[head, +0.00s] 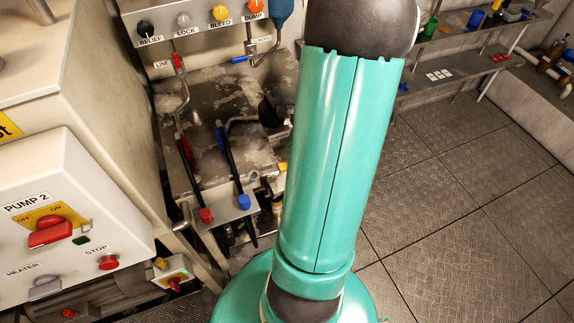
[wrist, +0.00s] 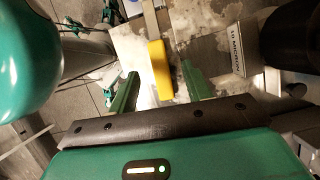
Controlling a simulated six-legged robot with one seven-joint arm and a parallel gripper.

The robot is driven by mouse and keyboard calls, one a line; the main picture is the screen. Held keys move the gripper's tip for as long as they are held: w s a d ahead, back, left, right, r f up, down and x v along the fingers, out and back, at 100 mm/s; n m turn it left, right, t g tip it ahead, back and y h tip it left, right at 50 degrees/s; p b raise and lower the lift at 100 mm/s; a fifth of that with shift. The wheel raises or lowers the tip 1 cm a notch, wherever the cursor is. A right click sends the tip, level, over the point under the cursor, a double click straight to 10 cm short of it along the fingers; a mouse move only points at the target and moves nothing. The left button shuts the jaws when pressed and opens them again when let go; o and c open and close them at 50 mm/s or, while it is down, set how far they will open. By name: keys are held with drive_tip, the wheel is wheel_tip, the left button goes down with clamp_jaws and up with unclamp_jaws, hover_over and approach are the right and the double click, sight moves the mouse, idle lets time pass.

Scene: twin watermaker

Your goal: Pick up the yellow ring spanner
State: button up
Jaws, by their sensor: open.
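The wrist view shows a yellow handle (wrist: 159,68) with a grey metal shank (wrist: 151,20) running to the top edge. I take it for the yellow ring spanner; no ring end is visible. My gripper (wrist: 159,70) is open, with one green finger on each side of the yellow handle. Gaps show between the fingers and the handle, and nothing is held. I cannot tell the height between them. In the head view, a small yellow piece (head: 282,167) shows beside my arm, which hides my gripper there.
A stained metal worktop (head: 215,95) stands behind a bracket with red (head: 206,215) and blue (head: 244,202) knobs. The Pump 2 panel (head: 65,225) is at left. In the wrist view, a "10 MICRON" label (wrist: 237,50) sits beside a dark cylinder (wrist: 289,35). Floor at right (head: 470,220) is clear.

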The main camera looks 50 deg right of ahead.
sight(279, 168)
drive_tip(key=shift+x, duration=2.4)
drive_tip(key=shift+a+f, duration=0.1)
clamp_jaws()
